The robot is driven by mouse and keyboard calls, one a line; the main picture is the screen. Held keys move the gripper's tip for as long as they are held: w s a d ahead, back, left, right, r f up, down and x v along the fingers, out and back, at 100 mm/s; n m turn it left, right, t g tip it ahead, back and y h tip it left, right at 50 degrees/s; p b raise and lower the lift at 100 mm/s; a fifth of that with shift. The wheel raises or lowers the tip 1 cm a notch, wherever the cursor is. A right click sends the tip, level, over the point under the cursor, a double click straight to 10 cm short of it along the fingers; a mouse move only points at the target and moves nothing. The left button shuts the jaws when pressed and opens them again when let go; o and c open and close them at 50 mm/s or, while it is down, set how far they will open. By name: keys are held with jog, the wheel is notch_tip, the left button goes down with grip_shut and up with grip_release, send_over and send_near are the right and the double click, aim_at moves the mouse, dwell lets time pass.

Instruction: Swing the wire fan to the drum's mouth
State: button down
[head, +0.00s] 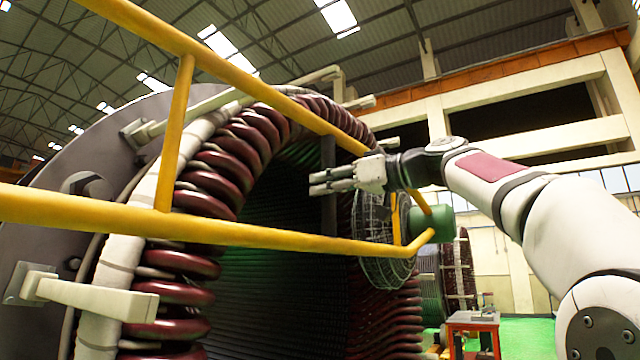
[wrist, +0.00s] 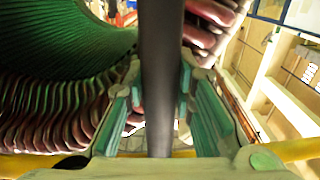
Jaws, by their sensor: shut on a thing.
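The wire fan (head: 385,240) is a round wire cage with a green motor (head: 436,225) behind it. In the head view it shows right of the drum's dark mouth (head: 275,230), in front of part of the right-hand coils. A yellow tube frame (head: 250,232) crosses the drum's front and reaches the fan. A dark upright bar (head: 328,160) joins its upper and lower tubes. My gripper (head: 318,183) is at this bar, its fingers pointing left. In the wrist view the bar (wrist: 161,75) runs between the two green-padded fingers, which are shut on it.
Dark red coils (head: 200,200) ring the drum's mouth, with pale clamp arms (head: 95,298) jutting out at the left. A red table (head: 472,322) stands low at the right on green floor.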

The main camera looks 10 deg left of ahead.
jog(key=shift+a+r, duration=0.15)
jog(key=shift+a, duration=0.1)
jog(key=c, duration=1.3)
grip_release()
jog(key=shift+w+a, duration=0.2)
jog(key=shift+a, duration=0.2)
jog(key=shift+c, duration=0.2)
jog(key=v, duration=1.2)
jog(key=shift+d, duration=0.15)
jog(key=s+d+f+m+h, duration=0.1)
jog(key=s+f+m+h, duration=0.3)
jog(key=f, duration=0.6)
jog(key=s+d+f+m+h, duration=0.1)
jog(key=s+f+m+h, duration=0.3)
jog(key=f, duration=0.5)
jog(key=s+d+f+m+h, duration=0.1)
jog(key=s+d+f+h, duration=0.1)
jog(key=s+d+f, duration=0.3)
jog(key=s+d+f+m+g+h, duration=0.1)
jog(key=s+d+f, duration=0.4)
jog(key=s+f, duration=0.5)
jog(key=s+d+f+m+g+h, duration=0.1)
jog(key=s+d+f+m+h, duration=0.2)
jog(key=f, duration=1.1)
jog(key=s+d+h, duration=0.2)
jog(key=s+d, duration=0.1)
jog(key=s, duration=0.2)
jog(key=shift+f, duration=0.2)
